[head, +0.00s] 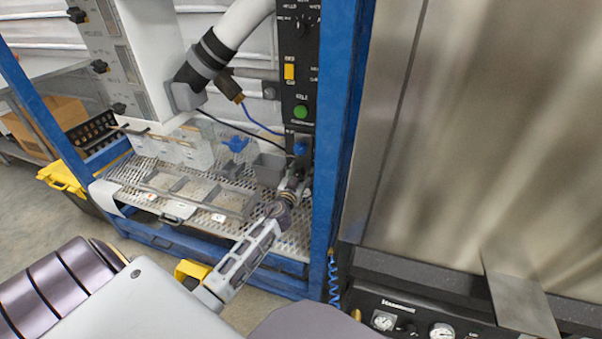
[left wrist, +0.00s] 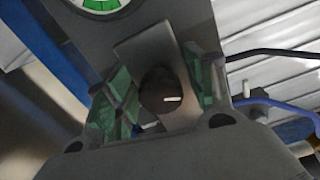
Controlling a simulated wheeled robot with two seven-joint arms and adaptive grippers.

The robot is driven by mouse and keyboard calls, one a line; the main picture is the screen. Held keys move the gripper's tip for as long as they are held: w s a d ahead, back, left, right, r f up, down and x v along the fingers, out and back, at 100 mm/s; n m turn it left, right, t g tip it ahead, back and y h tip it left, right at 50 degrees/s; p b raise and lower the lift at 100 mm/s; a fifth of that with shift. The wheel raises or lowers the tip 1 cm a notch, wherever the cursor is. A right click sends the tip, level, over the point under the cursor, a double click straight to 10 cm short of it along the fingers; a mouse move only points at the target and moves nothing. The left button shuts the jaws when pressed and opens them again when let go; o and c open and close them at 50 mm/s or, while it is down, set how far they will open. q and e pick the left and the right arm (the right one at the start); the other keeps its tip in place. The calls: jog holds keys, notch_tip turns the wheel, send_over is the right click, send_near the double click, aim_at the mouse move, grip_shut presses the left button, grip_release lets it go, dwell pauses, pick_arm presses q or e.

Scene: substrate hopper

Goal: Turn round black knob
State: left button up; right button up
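The round black knob (left wrist: 163,92) with a white pointer mark shows in the middle of the left wrist view, in front of a grey plate. My left gripper (left wrist: 158,90) has its greenish fingers spread, one on each side of the knob. A gap shows between the left finger and the knob; the right finger is very close, and I cannot tell whether it touches. In the head view my left gripper (head: 298,172) is at the lower end of the black control panel (head: 294,72) and the knob cannot be made out there. My right gripper is not in view.
A green button (head: 301,112) and a yellow switch (head: 289,71) sit higher on the panel. A blue frame post (head: 335,130) stands close right of the gripper. A perforated shelf (head: 240,195) with a grey tray lies left. A dark cable (left wrist: 275,54) runs right of the fingers.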

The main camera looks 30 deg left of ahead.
pick_arm(q)
jog(key=c, duration=0.8)
jog(key=shift+c, duration=0.2)
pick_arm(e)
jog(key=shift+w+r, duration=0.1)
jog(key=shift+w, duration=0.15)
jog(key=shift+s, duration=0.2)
